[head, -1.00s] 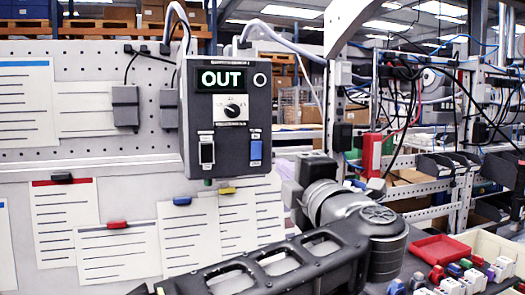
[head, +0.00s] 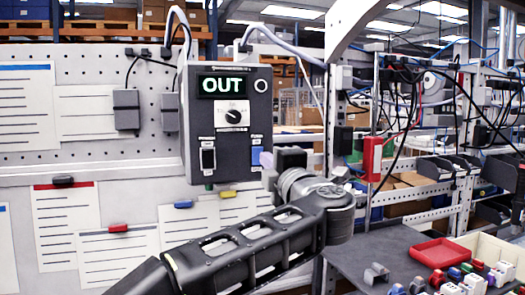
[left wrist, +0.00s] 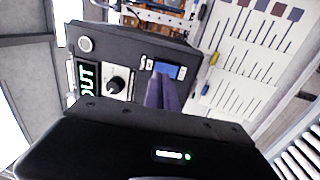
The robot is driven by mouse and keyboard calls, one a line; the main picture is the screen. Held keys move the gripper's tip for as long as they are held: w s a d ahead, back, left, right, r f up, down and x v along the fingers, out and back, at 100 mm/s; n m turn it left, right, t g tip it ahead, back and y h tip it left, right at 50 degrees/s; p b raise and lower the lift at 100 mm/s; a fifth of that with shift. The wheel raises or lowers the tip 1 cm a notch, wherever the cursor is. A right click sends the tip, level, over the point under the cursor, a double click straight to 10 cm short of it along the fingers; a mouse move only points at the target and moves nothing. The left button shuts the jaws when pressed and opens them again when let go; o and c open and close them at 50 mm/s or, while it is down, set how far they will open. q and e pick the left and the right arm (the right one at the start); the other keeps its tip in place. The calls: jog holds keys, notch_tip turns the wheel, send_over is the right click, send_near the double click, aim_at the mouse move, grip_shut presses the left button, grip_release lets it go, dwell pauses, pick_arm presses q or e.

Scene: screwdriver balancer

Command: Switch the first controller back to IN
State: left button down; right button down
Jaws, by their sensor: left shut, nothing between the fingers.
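The controller (head: 222,83) is a dark grey box on the pegboard, and its display (head: 220,86) reads OUT in green. Below the display is a rotary knob (head: 235,116). A dark rocker switch (head: 208,158) is at the lower left of its face and a blue switch (head: 257,154) at the lower right. My left gripper (head: 266,160) is shut and empty, with its fingertips close to the blue switch. In the left wrist view the shut fingers (left wrist: 163,92) point at the blue switch (left wrist: 169,70); I cannot tell whether they touch. My right gripper is out of view.
Paper sheets (head: 65,230) with coloured clips hang below the controller. Small grey boxes (head: 126,109) with cables are on the pegboard to its left. At the right, a table holds a red tray (head: 440,253) and several small coloured parts.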

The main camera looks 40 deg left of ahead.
aim_at(258, 151)
pick_arm(q)
jog(key=p+x, duration=0.1)
jog(key=x, duration=0.2)
jog(key=shift+r, duration=0.1)
jog(key=shift+w+a, duration=0.3)
jog(key=shift+a, duration=0.15)
jog(key=shift+w+r, duration=0.1)
jog(key=shift+a, duration=0.1)
